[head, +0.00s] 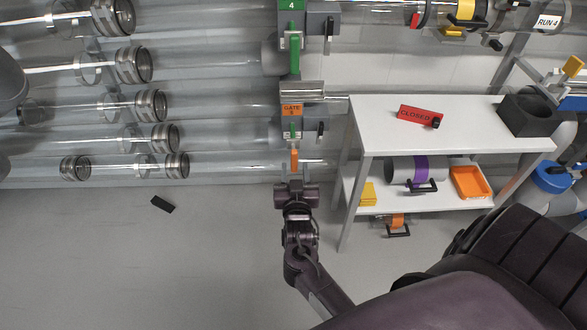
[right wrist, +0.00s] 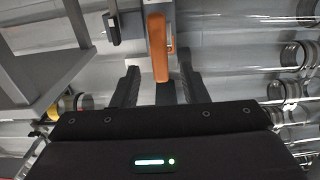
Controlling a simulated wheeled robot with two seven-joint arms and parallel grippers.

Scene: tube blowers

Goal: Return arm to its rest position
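My right gripper (head: 295,182) is at the lower end of the gate station, just below its orange handle (head: 295,158). In the right wrist view its two fingers (right wrist: 158,75) stand apart, with the orange handle (right wrist: 159,48) showing between and beyond the tips. I cannot tell whether the fingers touch the handle; they are not closed on it. My right arm reaches up from the lower right. My left gripper is not in view.
A white shelf table (head: 370,135) stands right of the gripper, with a red CLOSED sign (head: 418,116) on top. Clear tubes (head: 225,165) run along the left. A small black piece (head: 162,204) lies on the open floor.

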